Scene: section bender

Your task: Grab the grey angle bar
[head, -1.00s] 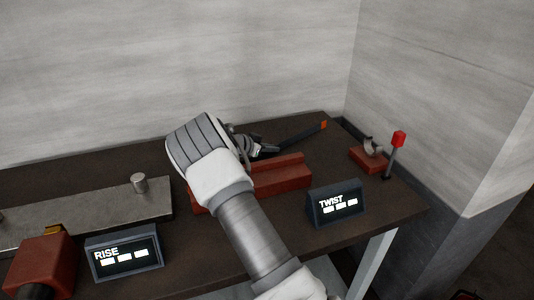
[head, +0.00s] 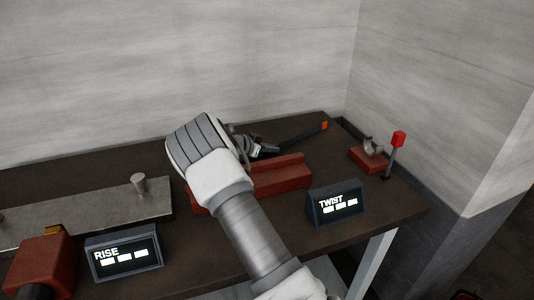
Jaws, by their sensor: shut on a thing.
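The grey angle bar (head: 300,135) shows as a dark, narrow bar with an orange tip, at the back right of the bench in the head view. It slants up to the right from my gripper (head: 267,149). My gripper is shut on the bar's near end. My wrist and forearm hide much of the gripper and whatever part of the bar lies behind them. I cannot tell whether the bar rests on the bench or is just above it.
A red channel-shaped block (head: 280,177) lies in front of my gripper. The TWIST display (head: 336,204) and RISE display (head: 124,251) stand along the front. A red clamp (head: 369,158) and red-knobbed lever (head: 398,140) are at right. A metal plate (head: 90,215) with a peg lies left.

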